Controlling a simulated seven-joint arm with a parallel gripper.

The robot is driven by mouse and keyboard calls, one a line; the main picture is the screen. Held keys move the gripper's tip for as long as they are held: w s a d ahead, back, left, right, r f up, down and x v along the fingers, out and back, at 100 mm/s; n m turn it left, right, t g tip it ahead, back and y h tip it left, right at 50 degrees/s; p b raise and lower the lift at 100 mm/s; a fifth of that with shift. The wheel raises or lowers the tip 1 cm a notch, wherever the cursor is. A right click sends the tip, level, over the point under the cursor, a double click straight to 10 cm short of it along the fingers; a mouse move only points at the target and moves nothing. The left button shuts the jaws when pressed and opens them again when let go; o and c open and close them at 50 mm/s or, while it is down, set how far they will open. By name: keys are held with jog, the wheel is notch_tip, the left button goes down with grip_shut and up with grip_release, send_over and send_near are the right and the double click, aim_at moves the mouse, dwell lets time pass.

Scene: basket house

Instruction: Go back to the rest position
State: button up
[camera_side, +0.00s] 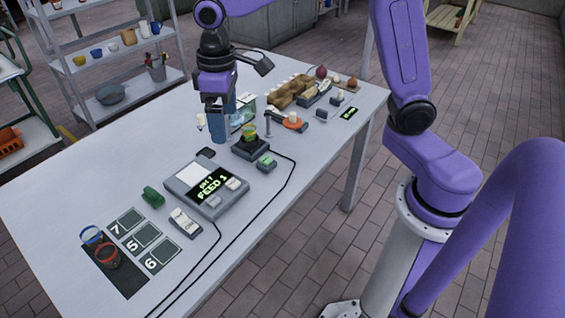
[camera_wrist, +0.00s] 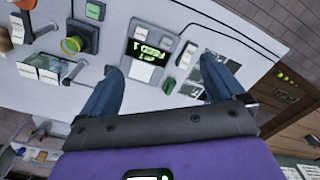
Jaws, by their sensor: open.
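My gripper (camera_side: 218,128) is open, with its blue fingers pointing down above the table (camera_side: 110,165). In the side view it hangs near the middle of the table, behind a black stand that bears a small yellow-and-green round item (camera_side: 249,132). A grey console (camera_side: 206,187) with a lit display reading "FEED 1" shows ahead of the fingers in the wrist view (camera_wrist: 148,52).
Numbered dark pads (camera_side: 150,242) and two rings, blue (camera_side: 91,235) and red (camera_side: 107,256), lie at the near left. A green item (camera_side: 152,196) lies near the console. Brown egg trays (camera_side: 290,92) stand at the far end. Shelves (camera_side: 85,72) stand behind. Black cables cross the table.

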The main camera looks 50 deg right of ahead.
jog(key=s+d+f+n, duration=0.1)
jog(key=s+d+n, duration=0.2)
jog(key=s, duration=0.9)
jog(key=s+d+f+n, duration=0.1)
jog(key=s+d+n, duration=0.2)
jog(key=s, duration=1)
jog(key=d, duration=0.3)
jog(key=shift+d+f, duration=0.25)
jog(key=shift+f, duration=0.15)
jog(key=shift+s, duration=0.1)
